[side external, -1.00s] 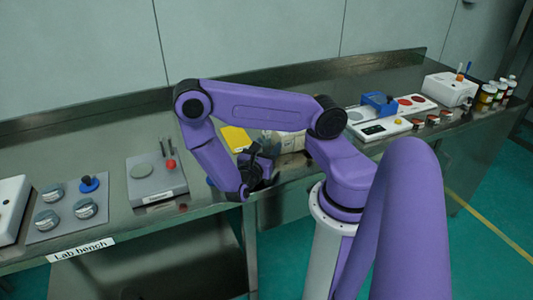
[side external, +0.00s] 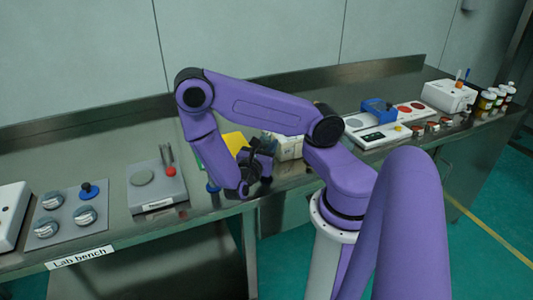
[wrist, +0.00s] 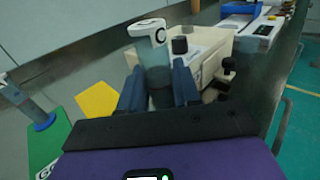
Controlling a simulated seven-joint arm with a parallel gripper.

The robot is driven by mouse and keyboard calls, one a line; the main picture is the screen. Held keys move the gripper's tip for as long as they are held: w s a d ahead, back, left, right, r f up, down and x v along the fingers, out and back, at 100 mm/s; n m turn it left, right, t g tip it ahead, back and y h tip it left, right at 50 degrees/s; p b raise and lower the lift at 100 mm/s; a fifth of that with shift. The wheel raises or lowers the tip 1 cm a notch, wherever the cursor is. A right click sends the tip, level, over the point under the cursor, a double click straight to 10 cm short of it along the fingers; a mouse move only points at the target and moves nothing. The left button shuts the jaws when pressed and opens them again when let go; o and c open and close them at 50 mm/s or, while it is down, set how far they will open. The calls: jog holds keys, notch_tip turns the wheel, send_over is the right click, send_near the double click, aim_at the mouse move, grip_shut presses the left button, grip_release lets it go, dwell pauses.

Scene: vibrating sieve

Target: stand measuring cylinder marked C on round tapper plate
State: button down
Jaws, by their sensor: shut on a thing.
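My gripper (wrist: 158,88) is shut on a clear grey measuring cylinder (wrist: 156,72), held between its blue fingers. The cylinder's white top carries a dark round mark that looks like a C. In the side view my gripper (side external: 263,162) is over the bench near the yellow sheet, and the held cylinder is hard to make out. The round tapper plate appears to be the grey disc (side external: 142,177) on a grey device at left, well apart from my gripper. I cannot tell whether the cylinder's base touches the bench.
Another cylinder with a blue base (wrist: 42,121) stands by a green mat (wrist: 48,148). A yellow sheet (wrist: 98,101) and a cream tray (wrist: 215,42) lie beyond. The tapper device has upright posts (side external: 166,154) and a red knob (side external: 171,171). A panel with round dials (side external: 68,214) is farther left.

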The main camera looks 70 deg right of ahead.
jog(key=shift+r, duration=3.95)
notch_tip(320, 180, up, 11)
jog(key=w+a+n+t+y, duration=0.1)
jog(key=w+a+n+t, duration=0.5)
jog(key=w+a, duration=1.2)
jog(key=m, duration=0.1)
send_over(141, 177)
jog(key=shift+t, duration=0.4)
notch_tip(141, 177, down, 15)
jog(key=shift+s+r, duration=0.1)
jog(key=shift+r, duration=0.1)
jog(key=shift+f+m, duration=0.3)
jog(key=shift+f, duration=1.3)
